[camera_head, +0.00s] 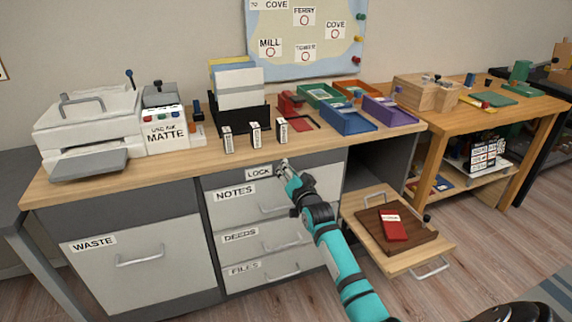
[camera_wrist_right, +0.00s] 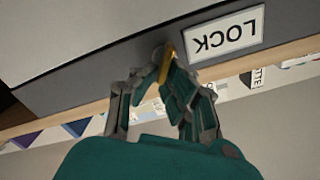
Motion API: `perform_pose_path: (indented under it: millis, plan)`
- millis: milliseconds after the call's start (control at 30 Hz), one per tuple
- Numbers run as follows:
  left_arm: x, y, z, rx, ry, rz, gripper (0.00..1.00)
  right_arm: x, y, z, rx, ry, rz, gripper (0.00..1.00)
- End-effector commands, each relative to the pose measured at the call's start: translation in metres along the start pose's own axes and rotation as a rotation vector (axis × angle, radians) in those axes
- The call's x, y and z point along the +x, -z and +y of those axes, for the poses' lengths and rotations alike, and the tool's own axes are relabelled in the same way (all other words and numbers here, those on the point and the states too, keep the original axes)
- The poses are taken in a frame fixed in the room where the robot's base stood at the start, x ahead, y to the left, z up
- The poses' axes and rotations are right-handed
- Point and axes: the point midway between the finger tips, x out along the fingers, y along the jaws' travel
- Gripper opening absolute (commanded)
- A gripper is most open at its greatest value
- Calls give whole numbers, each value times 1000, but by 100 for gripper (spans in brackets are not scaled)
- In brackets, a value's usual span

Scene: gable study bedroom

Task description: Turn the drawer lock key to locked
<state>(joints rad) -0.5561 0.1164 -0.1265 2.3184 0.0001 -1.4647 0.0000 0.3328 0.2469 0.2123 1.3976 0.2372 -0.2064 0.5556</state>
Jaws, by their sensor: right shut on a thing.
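The LOCK label (camera_head: 259,173) is on the grey strip above the NOTES drawer (camera_head: 236,200) in the head view. It shows upside down in the right wrist view (camera_wrist_right: 227,33). My right gripper (camera_head: 284,170) reaches the strip just right of the label. In the right wrist view a brass-coloured key (camera_wrist_right: 166,62) sits at the lock, and my right gripper (camera_wrist_right: 160,82) is shut on it. The fingers hide part of the key, and its exact turn angle is hard to tell. In the head view the key is hidden by the gripper. My left gripper is in neither view.
Below are the DEEDS drawer (camera_head: 246,241) and FILES drawer (camera_head: 258,269), both closed. A pulled-out wooden shelf (camera_head: 360,218) with a brown tray and red box juts out right of my forearm. The desk top (camera_head: 190,158) overhangs just above the lock.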

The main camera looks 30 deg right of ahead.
Motion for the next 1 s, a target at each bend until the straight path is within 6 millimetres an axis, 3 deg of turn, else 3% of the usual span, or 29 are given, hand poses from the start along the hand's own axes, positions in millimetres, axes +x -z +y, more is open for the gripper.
perform_pose_path:
  millis: [200,400,633,1000]
  plan:
    - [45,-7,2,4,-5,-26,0,0,2,3,195,-2,0,0]
    - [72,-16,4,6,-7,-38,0,0,0,7,385,-2,0,0]
    - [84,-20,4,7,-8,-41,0,0,-2,11,597,-1,2,0]
    - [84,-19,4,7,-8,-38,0,0,-6,15,852,-1,2,0]
